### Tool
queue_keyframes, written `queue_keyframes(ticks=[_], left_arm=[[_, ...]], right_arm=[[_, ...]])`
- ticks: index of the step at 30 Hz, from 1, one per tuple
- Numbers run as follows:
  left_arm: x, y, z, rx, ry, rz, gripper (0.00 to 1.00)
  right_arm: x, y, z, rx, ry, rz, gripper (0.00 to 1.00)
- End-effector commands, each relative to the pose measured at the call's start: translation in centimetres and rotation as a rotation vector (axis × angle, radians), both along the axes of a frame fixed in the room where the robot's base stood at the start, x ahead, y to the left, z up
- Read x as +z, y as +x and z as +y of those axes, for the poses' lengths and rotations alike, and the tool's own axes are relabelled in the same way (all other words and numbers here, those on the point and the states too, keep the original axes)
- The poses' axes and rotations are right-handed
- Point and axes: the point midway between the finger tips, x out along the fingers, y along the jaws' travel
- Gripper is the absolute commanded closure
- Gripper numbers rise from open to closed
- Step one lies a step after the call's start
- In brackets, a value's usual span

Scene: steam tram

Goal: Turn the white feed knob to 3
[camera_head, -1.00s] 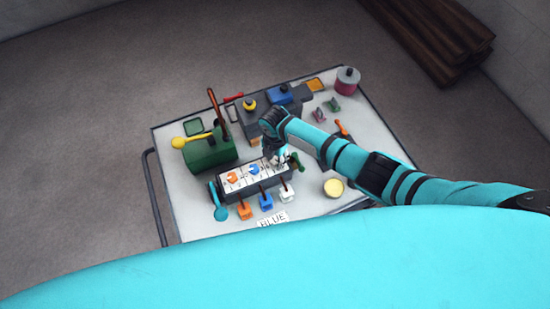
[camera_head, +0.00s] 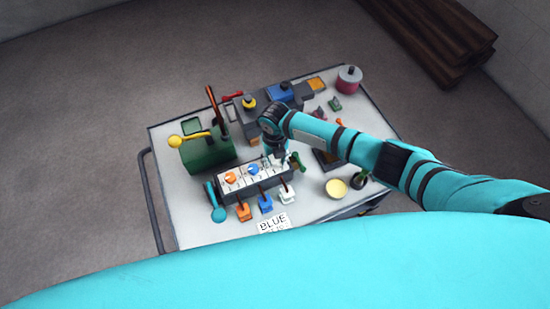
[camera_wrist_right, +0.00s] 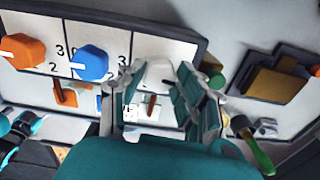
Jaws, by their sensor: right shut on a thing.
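A panel (camera_head: 238,180) with a white scale face carries an orange knob (camera_head: 230,177), a blue knob (camera_head: 253,169) and, at its right end, the white feed knob (camera_wrist_right: 158,73). The orange knob (camera_wrist_right: 22,50) and blue knob (camera_wrist_right: 90,63) also show in the right wrist view, left of the white one. My right gripper (camera_head: 284,160) reaches down over the panel's right end. In the wrist view its fingers (camera_wrist_right: 160,88) are shut on the white knob, one on each side. The fingers hide much of the knob, and I cannot read its setting. My left gripper is not in view.
Orange, blue and white small levers (camera_head: 265,203) stand before the panel, by a BLUE sign (camera_head: 273,224). A green block (camera_head: 207,152) with a yellow-handled lever stands behind left. A yellow round pad (camera_head: 336,188) lies to the right. A teal handle (camera_head: 217,214) sits at the panel's left end.

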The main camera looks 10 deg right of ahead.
Motion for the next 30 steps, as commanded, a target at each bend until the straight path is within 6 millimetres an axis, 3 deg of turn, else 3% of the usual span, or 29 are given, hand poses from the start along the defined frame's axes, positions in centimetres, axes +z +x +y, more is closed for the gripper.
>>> queue_keyframes(ticks=[9, 23, 24, 29, 30], left_arm=[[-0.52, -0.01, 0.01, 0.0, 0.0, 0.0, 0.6], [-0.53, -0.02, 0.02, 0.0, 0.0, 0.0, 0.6], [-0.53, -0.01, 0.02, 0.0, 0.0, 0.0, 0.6], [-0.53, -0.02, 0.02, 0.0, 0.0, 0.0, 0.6], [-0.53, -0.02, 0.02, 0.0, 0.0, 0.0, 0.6]], right_arm=[[-0.09, -0.04, -0.05, 0.096, -0.002, 0.001, 0.99], [-0.03, -0.02, -0.06, 0.108, -0.002, 0.001, 0.99], [-0.03, -0.02, -0.07, 0.108, -0.002, 0.001, 0.64], [-0.02, -0.01, -0.06, 0.107, -0.002, 0.0, 0.43], [-0.02, 0.0, -0.05, 0.107, -0.002, 0.0, 0.43]])
